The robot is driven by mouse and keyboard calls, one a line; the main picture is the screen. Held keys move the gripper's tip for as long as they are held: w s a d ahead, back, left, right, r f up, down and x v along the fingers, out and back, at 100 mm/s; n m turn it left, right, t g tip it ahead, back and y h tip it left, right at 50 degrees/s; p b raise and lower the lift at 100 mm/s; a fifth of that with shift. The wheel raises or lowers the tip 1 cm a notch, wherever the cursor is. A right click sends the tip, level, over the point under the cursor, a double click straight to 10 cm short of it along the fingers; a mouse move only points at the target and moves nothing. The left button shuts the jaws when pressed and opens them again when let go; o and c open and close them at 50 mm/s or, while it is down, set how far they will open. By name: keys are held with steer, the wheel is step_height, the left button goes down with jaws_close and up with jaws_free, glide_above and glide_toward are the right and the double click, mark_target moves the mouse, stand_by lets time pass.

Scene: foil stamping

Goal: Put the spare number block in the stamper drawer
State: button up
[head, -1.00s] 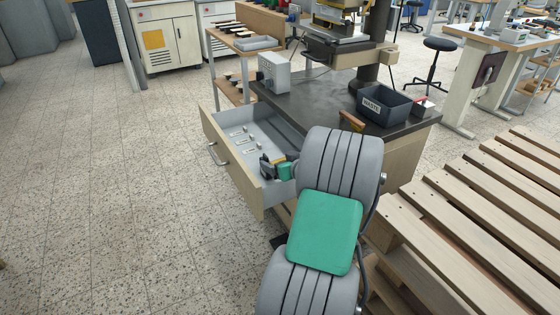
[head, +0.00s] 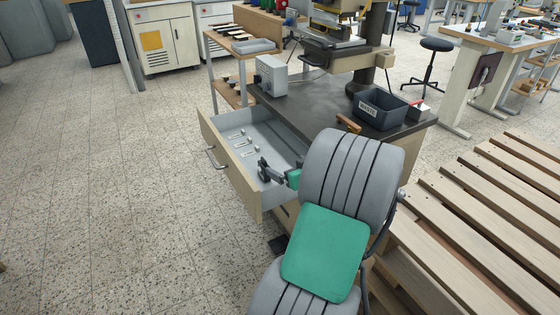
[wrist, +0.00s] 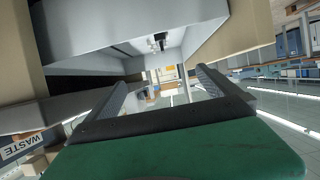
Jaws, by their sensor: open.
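The stamper drawer (head: 219,170) is pulled out from the dark-topped stamper bench. Several small pale metal pieces (head: 240,141) lie in its far part; I cannot tell whether any is the spare number block. My gripper (head: 264,170) is over the near end of the drawer, by its front panel. In the wrist view the two fingers of my gripper (wrist: 160,80) stand wide apart with nothing between them. The grey drawer (wrist: 105,22) fills the upper part of that view, with small pieces in it. I cannot make out the number block.
On the bench top (head: 312,112) stand a grey control box (head: 271,76), a dark WASTE bin (head: 381,108) and a wooden-handled tool (head: 348,124). The stamping press (head: 335,45) is behind. A slatted pallet (head: 470,215) lies at right. The floor at left is clear.

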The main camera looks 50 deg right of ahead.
steer(key=v, duration=0.4)
steer(key=shift+s+a+r, duration=0.1)
steer(key=shift+s+r, duration=0.05)
steer(key=shift+s, duration=0.15)
stand_by(0.9)
